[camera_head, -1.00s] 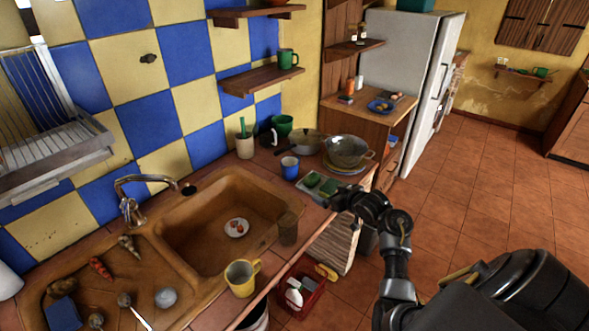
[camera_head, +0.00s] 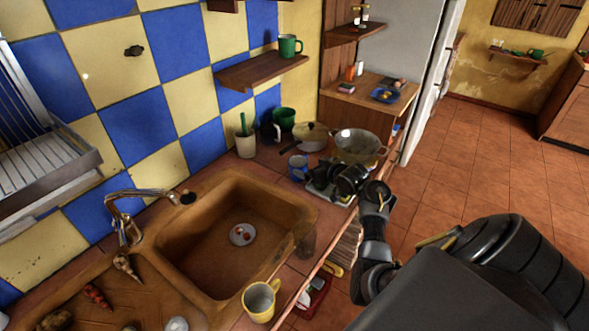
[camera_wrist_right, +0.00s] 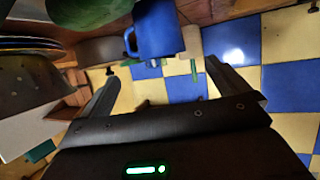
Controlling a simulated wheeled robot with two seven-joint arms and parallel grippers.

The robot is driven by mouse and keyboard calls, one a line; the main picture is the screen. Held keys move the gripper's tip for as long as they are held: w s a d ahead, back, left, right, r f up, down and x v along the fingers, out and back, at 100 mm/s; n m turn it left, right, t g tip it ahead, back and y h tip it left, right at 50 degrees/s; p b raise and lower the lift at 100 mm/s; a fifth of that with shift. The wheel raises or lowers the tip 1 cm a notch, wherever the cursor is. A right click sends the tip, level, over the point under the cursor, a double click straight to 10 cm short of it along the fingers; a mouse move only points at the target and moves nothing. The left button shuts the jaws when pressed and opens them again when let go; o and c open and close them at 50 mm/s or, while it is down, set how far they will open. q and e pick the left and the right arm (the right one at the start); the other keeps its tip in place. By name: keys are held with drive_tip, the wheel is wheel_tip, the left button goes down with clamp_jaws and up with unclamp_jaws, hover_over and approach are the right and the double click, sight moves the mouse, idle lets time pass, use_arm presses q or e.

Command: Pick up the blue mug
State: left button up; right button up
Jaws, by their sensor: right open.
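The blue mug (camera_head: 297,169) stands on the brick counter to the right of the sink; its right side is close to my gripper in the head view. In the right wrist view the blue mug (camera_wrist_right: 158,30) shows at top centre, beyond the fingertips, with its handle on the left. My right gripper (camera_head: 328,180) is beside the mug, low over the counter. Its two fingers are apart with nothing between them (camera_wrist_right: 162,75), and the mug is ahead of the gap. My left gripper is not in view.
A lidded pot (camera_head: 311,137), a metal colander (camera_head: 358,145), a green cup (camera_head: 284,119) and a utensil holder (camera_head: 246,145) stand behind the mug. A yellow mug (camera_head: 259,301) stands at the sink's (camera_head: 205,262) front right corner. A wooden shelf (camera_head: 262,72) hangs above.

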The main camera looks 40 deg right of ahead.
sight(296, 160)
drive_tip(key=w+f, duration=0.1)
drive_tip(key=w+d, duration=0.1)
drive_tip(key=w, duration=0.1)
drive_tip(key=shift+d+f, duration=0.1)
drive_tip(key=shift+f, duration=0.25)
drive_tip(key=shift+w+f, duration=0.1)
drive_tip(key=shift+w, duration=0.45)
drive_tip(key=x, duration=0.3)
drive_tip(key=shift+w+f+p, duration=0.1)
drive_tip(key=shift+f+p, duration=0.1)
drive_tip(key=shift+p, duration=0.2)
drive_tip(key=shift+w+f, duration=0.25)
drive_tip(key=shift+w, duration=0.25)
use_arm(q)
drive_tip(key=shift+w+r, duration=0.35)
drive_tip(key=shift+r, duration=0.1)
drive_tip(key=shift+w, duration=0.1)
use_arm(e)
drive_tip(key=c, duration=0.8)
